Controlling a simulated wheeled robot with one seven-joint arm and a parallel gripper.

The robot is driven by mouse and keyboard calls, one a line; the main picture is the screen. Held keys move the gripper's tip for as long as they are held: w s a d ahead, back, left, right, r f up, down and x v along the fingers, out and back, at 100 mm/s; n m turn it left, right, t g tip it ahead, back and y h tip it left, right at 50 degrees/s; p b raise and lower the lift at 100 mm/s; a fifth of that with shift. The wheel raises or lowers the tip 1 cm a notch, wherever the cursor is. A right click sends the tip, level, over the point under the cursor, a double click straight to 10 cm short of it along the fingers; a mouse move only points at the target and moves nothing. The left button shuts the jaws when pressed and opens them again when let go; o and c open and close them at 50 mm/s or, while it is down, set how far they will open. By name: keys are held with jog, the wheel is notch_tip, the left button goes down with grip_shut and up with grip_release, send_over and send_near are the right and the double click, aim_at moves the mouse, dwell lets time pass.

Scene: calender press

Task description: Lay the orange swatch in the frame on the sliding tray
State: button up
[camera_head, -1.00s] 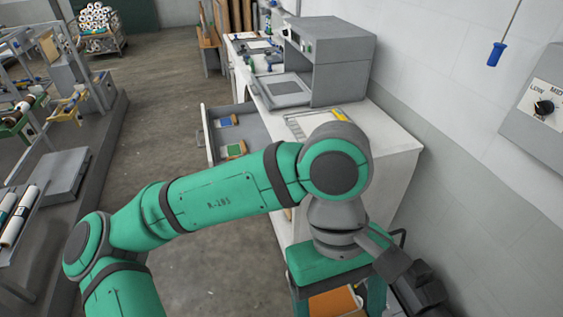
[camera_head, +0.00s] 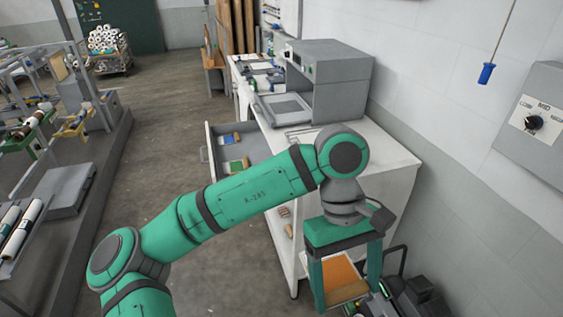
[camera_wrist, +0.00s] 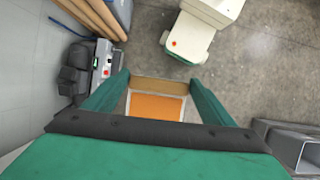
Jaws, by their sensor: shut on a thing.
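My gripper (camera_head: 345,283) is shut on the orange swatch (camera_head: 339,270), low in front of the white counter's near end. The swatch also shows in the wrist view (camera_wrist: 156,107), between the two green fingers, with a tan strip along one edge. The sliding tray (camera_head: 263,112) sticks out from the grey press (camera_head: 335,80) on the counter, apart from my gripper and beyond it. A pale recessed area shows on the tray; the frame's details are too small to tell. My arm crosses the middle of the head view and hides part of the counter.
An open drawer (camera_head: 206,140) below the counter (camera_head: 388,152) holds a blue swatch (camera_head: 229,139) and a green swatch (camera_head: 235,165). A wall box with a dial (camera_head: 534,123) is at right. Dark equipment (camera_head: 415,298) stands on the floor by my gripper.

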aim_at(329, 260)
jog(key=w+f, duration=0.2)
jog(key=w, duration=0.1)
jog(key=w+f, duration=0.3)
jog(key=w, duration=0.1)
jog(key=w+a+f, duration=0.1)
jog(key=w+f, duration=0.2)
jog(key=shift+w, duration=0.2)
jog(key=w+a+f, duration=0.3)
jog(key=f, duration=0.5)
jog(key=w+a+f, duration=0.3)
jog(key=a+f, duration=0.1)
jog(key=f, duration=0.3)
jog(key=w+a+f, duration=0.3)
jog(key=w+f, duration=0.1)
jog(key=f, duration=0.4)
jog(key=s+f+m+y, duration=0.1)
jog(key=s+f+m, duration=0.2)
jog(key=s+f, duration=0.2)
jog(key=shift+s+a+f+m, duration=0.2)
jog(key=shift+a+f+m, duration=0.2)
